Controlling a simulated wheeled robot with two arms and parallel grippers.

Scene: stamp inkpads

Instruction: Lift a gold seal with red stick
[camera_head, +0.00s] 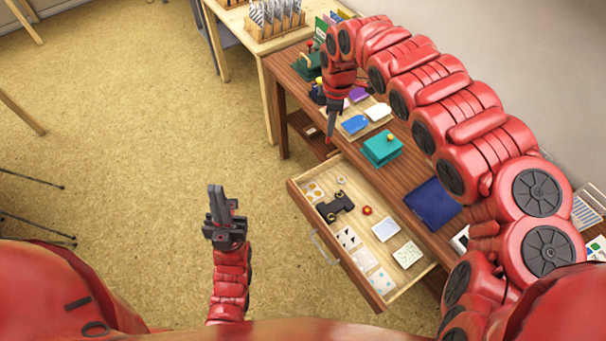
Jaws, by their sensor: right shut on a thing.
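My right gripper (332,128) points down over the far part of the wooden desk, beside the paper tags. No gold seal with a red stick shows clearly. A small red and gold thing (367,210) lies in the open drawer, too small to identify. A dark stamp-like thing with a yellow part (318,92) stands on the desk just left of my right gripper. My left gripper (224,200) points up over the floor, left of the drawer and away from the desk; its finger gap is unclear.
The open drawer (297,193) holds cards and a black object (335,207). A teal box (382,149) and a dark blue pad (433,204) lie on the desk. A green stamp holder (308,64) stands at the far end. The floor at left is mostly clear.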

